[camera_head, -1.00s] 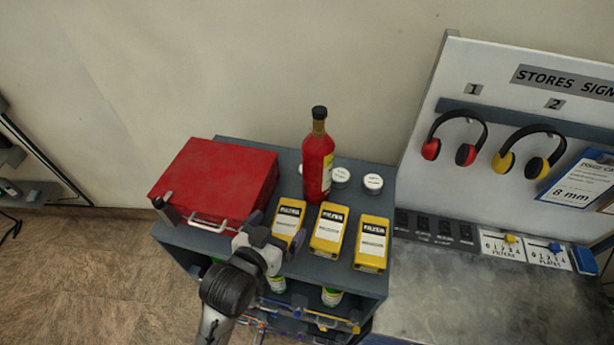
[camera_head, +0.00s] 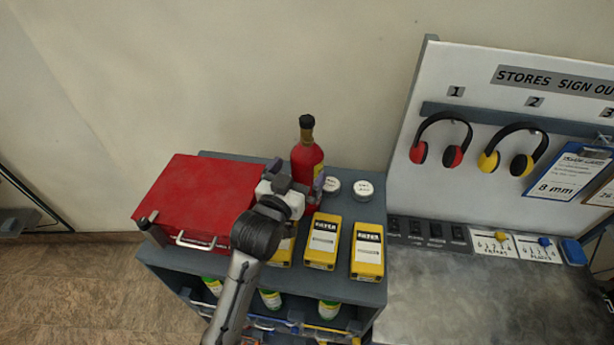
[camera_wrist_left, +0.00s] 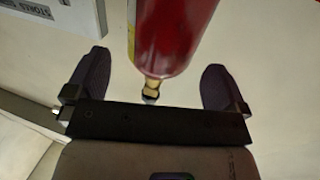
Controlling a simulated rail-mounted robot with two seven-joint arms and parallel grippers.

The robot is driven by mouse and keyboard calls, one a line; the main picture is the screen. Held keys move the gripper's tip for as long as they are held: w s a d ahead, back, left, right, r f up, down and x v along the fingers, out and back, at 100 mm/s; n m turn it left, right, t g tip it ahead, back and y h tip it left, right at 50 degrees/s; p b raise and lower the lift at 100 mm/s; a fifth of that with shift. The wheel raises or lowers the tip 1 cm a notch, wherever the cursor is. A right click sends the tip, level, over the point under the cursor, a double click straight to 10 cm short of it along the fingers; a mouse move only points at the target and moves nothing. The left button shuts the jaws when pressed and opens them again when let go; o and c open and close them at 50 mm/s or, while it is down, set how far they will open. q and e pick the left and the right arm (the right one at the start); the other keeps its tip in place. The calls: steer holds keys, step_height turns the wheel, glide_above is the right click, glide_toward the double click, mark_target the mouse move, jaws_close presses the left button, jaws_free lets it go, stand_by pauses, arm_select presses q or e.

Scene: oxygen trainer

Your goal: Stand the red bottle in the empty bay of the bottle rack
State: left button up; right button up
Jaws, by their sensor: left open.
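The red bottle (camera_head: 306,160) with a dark cap stands upright on top of the grey cabinet, behind the yellow filter boxes. My left gripper (camera_head: 295,180) is open in front of it in the head view and hides its lower part. In the left wrist view the bottle (camera_wrist_left: 175,38) appears between the two spread fingers (camera_wrist_left: 155,82), with visible gaps on both sides. I cannot tell how deep it sits between them. Green bottles (camera_head: 270,298) show in the shelf below the cabinet top. No empty rack bay can be made out. My right gripper is not in view.
A red case (camera_head: 195,195) sits left of the gripper on the cabinet top (camera_head: 345,285). Yellow filter boxes (camera_head: 323,242) stand in front, and white round tubs (camera_head: 362,189) to the right of the bottle. A metal bench (camera_head: 470,300) and ear-defender board (camera_head: 520,70) are farther right.

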mark_target(307, 157)
arm_select(q)
steer(key=shift+p+x, duration=0.85)
steer(key=shift+x, duration=1.5)
steer(key=shift+w, duration=0.35)
steer(key=c, duration=1.8)
steer(key=shift+s+r, duration=0.1)
steer(key=shift+r, duration=0.15)
jaws_close()
